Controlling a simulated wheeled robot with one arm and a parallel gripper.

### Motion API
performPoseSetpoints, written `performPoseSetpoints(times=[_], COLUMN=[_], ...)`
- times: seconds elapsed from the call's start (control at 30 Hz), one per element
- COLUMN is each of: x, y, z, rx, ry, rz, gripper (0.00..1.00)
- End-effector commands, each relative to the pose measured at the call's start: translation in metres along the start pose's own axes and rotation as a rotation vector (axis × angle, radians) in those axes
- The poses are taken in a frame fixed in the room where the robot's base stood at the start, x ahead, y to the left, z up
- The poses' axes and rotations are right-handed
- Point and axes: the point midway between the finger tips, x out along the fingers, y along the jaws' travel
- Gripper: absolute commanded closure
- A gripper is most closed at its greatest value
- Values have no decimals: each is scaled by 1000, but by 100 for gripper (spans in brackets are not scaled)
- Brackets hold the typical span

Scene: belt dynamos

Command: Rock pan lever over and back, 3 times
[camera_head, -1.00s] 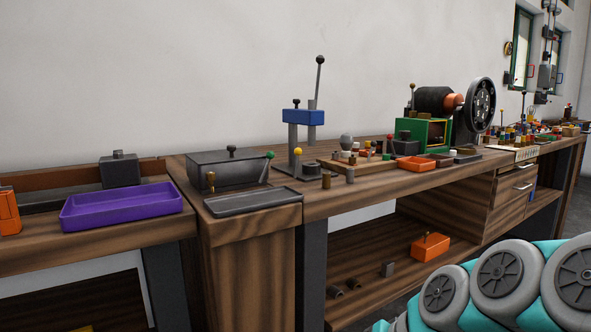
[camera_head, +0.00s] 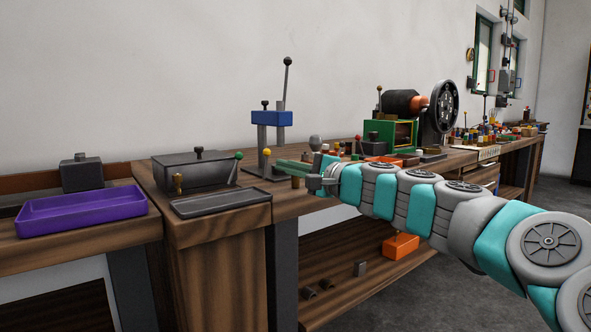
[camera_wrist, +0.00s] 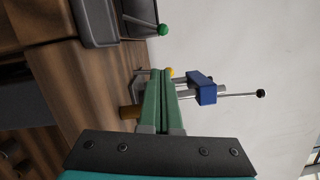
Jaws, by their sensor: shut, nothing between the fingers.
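A slim lever with a green knob (camera_head: 238,156) leans up beside the dark lidded box (camera_head: 185,172); it also shows in the wrist view (camera_wrist: 163,30), beyond my fingertips. I cannot tell for sure that this is the pan lever. A yellow-knobbed lever (camera_head: 266,152) and a long black-knobbed lever (camera_head: 285,85) stand at the blue-headed press (camera_head: 271,118). My gripper (camera_head: 279,166) has green fingers, shut and empty, just in front of the press base. In the wrist view my fingertips (camera_wrist: 161,74) partly cover the press base and touch no lever that I can see.
A dark shallow tray (camera_head: 220,202) lies in front of the lidded box, and a purple tray (camera_head: 82,211) stands left. A small brown cylinder (camera_wrist: 130,112) stands close to my fingers. A green machine with a wheel (camera_head: 444,106) stands farther right. Wall space above is clear.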

Motion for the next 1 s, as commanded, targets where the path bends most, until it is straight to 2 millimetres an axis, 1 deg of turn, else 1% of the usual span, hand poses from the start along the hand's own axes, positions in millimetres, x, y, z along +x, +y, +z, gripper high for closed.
performPoseSetpoints(times=[0.03, 0.2, 0.23, 0.3, 0.4, 0.6, 1.0], x=[11, 42, 47, 54, 62, 70, 71], y=[1, 1, 1, 0, 0, 0, 0], z=[0, 1, 1, 12, 21, 28, 29], rx=[-1, -3, -2, -2, -1, -3, -4], ry=[-1, -1, -2, -5, -5, -1, -1], rz=[2, 4, 3, 2, 2, 1, 1], gripper=[100, 100, 100, 100, 100, 100, 100])
